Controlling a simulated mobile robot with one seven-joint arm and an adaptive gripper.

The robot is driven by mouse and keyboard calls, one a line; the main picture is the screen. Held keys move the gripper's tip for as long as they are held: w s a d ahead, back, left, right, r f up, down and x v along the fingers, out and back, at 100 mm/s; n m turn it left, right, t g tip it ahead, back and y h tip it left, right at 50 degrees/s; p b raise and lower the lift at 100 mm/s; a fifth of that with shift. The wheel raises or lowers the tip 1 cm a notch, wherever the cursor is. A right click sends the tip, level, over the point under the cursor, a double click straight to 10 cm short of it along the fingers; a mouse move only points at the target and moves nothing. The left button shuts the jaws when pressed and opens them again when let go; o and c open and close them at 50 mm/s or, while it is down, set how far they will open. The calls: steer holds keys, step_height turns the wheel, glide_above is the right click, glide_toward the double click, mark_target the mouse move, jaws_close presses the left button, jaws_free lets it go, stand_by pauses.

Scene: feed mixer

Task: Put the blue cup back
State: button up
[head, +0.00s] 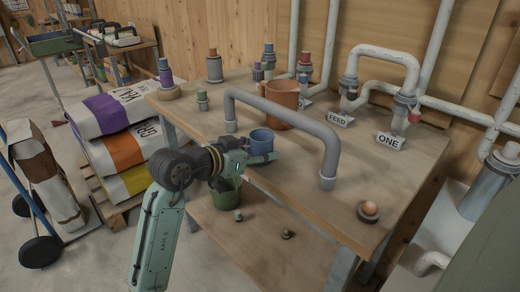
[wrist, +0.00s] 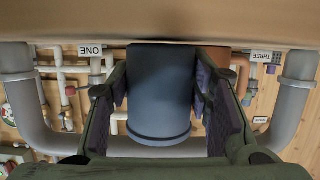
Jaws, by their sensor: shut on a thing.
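In the wrist view the blue cup (wrist: 160,92) fills the space between the two dark fingers of my gripper (wrist: 160,105). That view looks upside down, with the bench top (wrist: 170,22) along its upper edge. The cup looks upright and at or very near the bench top; I cannot tell whether it touches.
The grey pipe arch (head: 283,108) stands on the bench just behind and right of the cup. An orange mug (head: 281,95) stands behind the arch. A green container (head: 226,196) is on the lower shelf. The bench's front right is mostly clear.

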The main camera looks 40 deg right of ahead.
steer(key=shift+f, duration=0.15)
steer(key=o, duration=1.3)
steer(key=shift+o, duration=0.2)
steer(key=shift+r, duration=0.25)
steer(key=b+v, duration=0.2)
steer(key=v, duration=1)
steer(key=shift+b, duration=0.3)
